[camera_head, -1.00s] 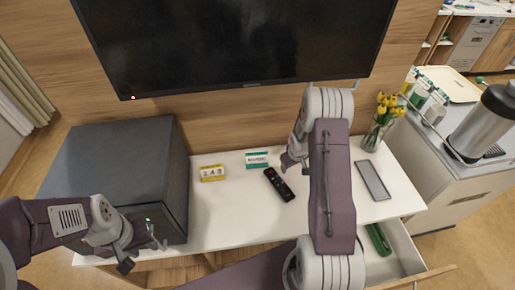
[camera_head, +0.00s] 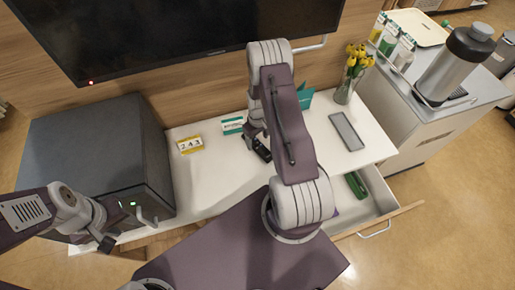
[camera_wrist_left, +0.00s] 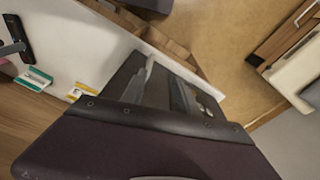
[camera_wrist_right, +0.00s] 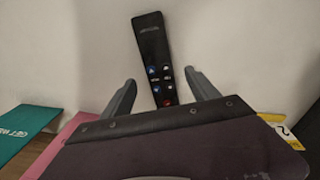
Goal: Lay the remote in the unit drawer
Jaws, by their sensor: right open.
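The black remote (camera_head: 262,151) lies on the white unit top, partly hidden by my right gripper in the head view. In the right wrist view the remote (camera_wrist_right: 154,60) lies between and beyond the fingertips. My right gripper (camera_wrist_right: 162,85) is open and empty above it, its fingers either side of the near end. The unit drawer (camera_head: 381,190) stands pulled out at the unit's right, below the top; a green case (camera_head: 356,185) lies in it. My left gripper (camera_head: 117,236) is by the dark box's front; its jaw opening is unclear.
A dark grey box (camera_head: 95,150) with a handle stands on the left. A yellow number block (camera_head: 190,145), a green-white box (camera_head: 233,125), a teal card (camera_head: 305,97), a grey tablet-like slab (camera_head: 346,131) and a flower vase (camera_head: 347,88) stand or lie on the top.

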